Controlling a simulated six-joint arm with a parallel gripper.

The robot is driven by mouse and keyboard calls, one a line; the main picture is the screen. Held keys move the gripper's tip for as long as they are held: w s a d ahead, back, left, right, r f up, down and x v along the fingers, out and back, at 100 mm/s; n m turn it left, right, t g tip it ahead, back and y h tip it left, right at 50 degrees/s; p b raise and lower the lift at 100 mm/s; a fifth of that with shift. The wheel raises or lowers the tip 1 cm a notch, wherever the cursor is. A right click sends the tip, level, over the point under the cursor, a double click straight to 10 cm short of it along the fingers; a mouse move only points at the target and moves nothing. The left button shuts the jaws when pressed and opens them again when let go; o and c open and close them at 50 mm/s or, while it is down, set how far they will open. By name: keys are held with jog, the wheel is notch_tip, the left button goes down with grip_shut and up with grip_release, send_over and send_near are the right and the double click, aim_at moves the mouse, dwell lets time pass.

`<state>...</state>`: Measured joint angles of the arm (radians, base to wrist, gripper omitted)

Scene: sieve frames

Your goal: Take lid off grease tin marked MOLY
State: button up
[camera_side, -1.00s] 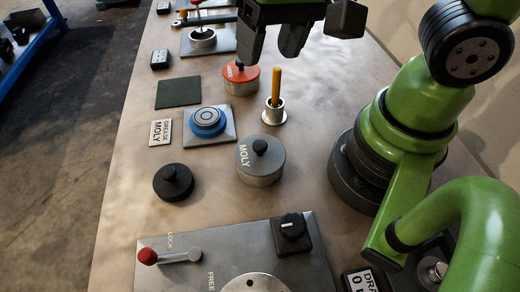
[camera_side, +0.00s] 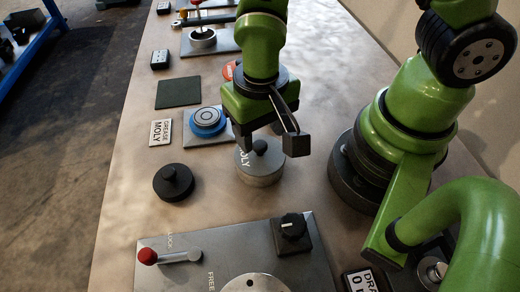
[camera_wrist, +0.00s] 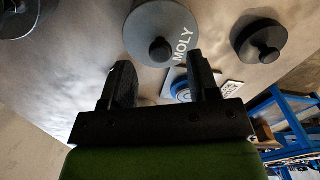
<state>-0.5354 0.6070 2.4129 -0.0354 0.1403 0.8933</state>
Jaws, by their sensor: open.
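The grey grease tin marked MOLY (camera_side: 262,178) stands upright on the bench, its lid with a black knob (camera_side: 260,146) on top. In the wrist view, the MOLY lid (camera_wrist: 150,18) is seen from above with its knob (camera_wrist: 160,49) between the fingers' lines. My gripper (camera_side: 270,143) is open and empty, over the tin, one finger at each side of the knob in the side view; the gap above the lid is hard to judge. In the wrist view, my gripper (camera_wrist: 160,72) has its fingers apart and not touching the knob.
A loose-looking black knobbed disc (camera_side: 173,183) lies left of the tin. A blue ringed disc on a plate (camera_side: 207,120) and a GREASE MOLY label (camera_side: 160,132) are behind it. A dark mat (camera_side: 178,92) lies farther back. A lever panel (camera_side: 180,275) is in front. The red tin (camera_side: 227,71) is mostly hidden by my arm.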

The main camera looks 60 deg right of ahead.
aim_at(260, 145)
jog(key=shift+f, duration=1.85)
jog(key=shift+w, duration=0.1)
jog(key=shift+c, duration=0.2)
jog(key=c, duration=0.9)
